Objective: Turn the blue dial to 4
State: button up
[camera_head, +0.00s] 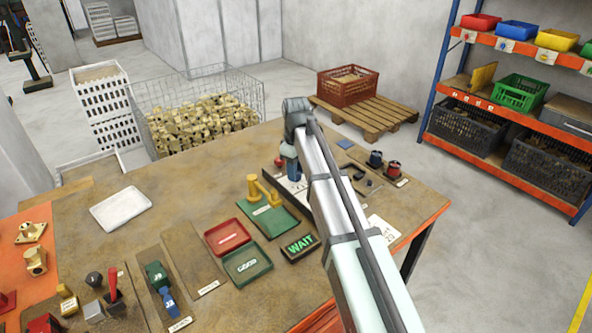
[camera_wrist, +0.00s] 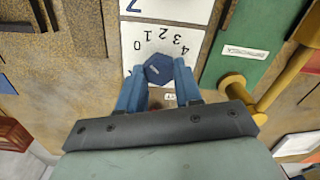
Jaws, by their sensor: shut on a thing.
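The blue dial (camera_wrist: 157,68) is a six-sided knob on a white plate (camera_wrist: 143,40) marked 0, 1, 2, 3 and 4 in an arc. My gripper (camera_wrist: 159,73) has its blue fingers on either side of the dial and is shut on it. A small pale mark shows on the dial's top, but I cannot tell which number it points at. In the head view my gripper (camera_head: 291,170) points down over the plate, and the dial is hidden behind it and the arm.
A yellow lever-like fixture (camera_head: 262,192) on a green mat (camera_head: 270,219) stands close to the left. A dark upright strip (camera_head: 284,191) edges the plate. Blue and red knobs (camera_head: 393,168) stand right.

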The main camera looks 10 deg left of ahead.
jog(key=m, duration=0.5)
jog(key=shift+m, duration=0.3)
jog(key=m, duration=0.9)
jog(key=shift+d+m, duration=0.1)
jog(key=shift+m, duration=2.6)
jog(key=o, duration=1)
jog(key=shift+o, duration=0.2)
notch_tip(320, 180, up, 14)
